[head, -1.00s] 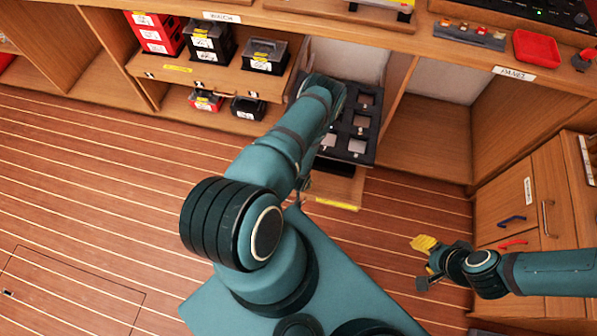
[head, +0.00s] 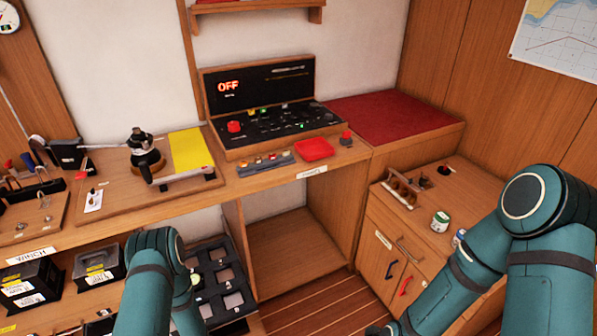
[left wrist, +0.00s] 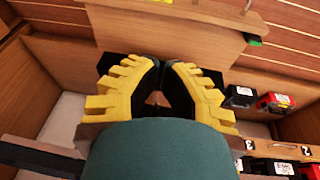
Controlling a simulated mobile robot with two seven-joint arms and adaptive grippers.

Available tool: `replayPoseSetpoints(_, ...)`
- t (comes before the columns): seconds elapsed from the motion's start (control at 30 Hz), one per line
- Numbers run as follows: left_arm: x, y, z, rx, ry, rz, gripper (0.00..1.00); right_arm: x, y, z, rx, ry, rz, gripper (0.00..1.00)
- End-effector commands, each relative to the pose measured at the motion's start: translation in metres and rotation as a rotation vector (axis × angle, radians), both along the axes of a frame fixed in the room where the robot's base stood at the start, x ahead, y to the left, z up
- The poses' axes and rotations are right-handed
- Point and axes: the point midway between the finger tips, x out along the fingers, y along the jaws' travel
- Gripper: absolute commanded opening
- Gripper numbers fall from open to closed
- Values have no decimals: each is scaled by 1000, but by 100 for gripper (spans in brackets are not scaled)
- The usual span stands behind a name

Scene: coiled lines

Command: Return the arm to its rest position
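My left arm (head: 150,285) rises from the bottom of the head view and bends at a teal joint in front of the dark compartment tray. Its gripper is hidden there. In the left wrist view my left gripper (left wrist: 162,65) has yellow ribbed fingers with black inner faces. Their tips meet or nearly meet, with nothing visible held between them. A dark object shows behind the fingers. My right arm (head: 475,265) comes in at the lower right of the head view, its forearm reaching down to the bottom edge. Its gripper is outside the frame.
The dark tray (head: 227,268) with square compartments is beside my left arm. Black cases (head: 98,263) stand to its left. The counter above holds a control panel (head: 270,125), a red tray (head: 314,149) and a winch (head: 146,150). An open bay (head: 295,250) lies between the arms.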

Motion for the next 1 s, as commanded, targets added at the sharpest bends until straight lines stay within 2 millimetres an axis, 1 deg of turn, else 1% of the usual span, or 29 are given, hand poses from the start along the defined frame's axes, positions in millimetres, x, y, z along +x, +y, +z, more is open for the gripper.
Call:
replayPoseSetpoints(0.03, 7, -21, 29, -38, 2, -24, 0, 0, 0, 0, 0, 0, 0, 47)
replayPoseSetpoints(0.07, 8, -34, 44, -61, 6, -40, 0, 0, 0, 0, 0, 0, 0, 47)
replayPoseSetpoints(0.1, 8, -51, 64, -91, 11, -66, 0, 0, 0, 0, 0, 0, 0, 47)
replayPoseSetpoints(0.17, 6, -76, 94, -134, 18, -109, 0, 0, 0, 0, 0, 0, 0, 47)
replayPoseSetpoints(0.2, 3, -93, 114, -163, 23, -143, 0, 0, 0, 0, 0, 0, 0, 47)
replayPoseSetpoints(0.27, -4, -116, 143, -201, 29, -193, 0, 0, 0, 0, 0, 0, 0, 47)
replayPoseSetpoints(0.3, -10, -130, 161, -224, 34, -228, 0, 0, 0, 0, 0, 0, 0, 47)
replayPoseSetpoints(0.4, -26, -156, 197, -267, 42, -306, 0, 0, 0, 0, 0, 0, 0, 47)
replayPoseSetpoints(0.43, -31, -162, 206, -277, 45, -327, 0, 0, 0, 0, 0, 0, 0, 47)
replayPoseSetpoints(0.5, -40, -173, 221, -293, 49, -365, 0, 0, 0, 0, 0, 0, 0, 47)
replayPoseSetpoints(0.6, -49, -180, 233, -305, 54, -395, 0, 0, 0, 0, 0, 0, 0, 47)
replayPoseSetpoints(0.7, -52, -183, 236, -309, 56, -406, 0, 0, 0, 0, 0, 0, 0, 47)
replayPoseSetpoints(1.0, -51, -182, 235, -308, 56, -404, 0, 0, 0, 0, 0, 0, 0, 47)
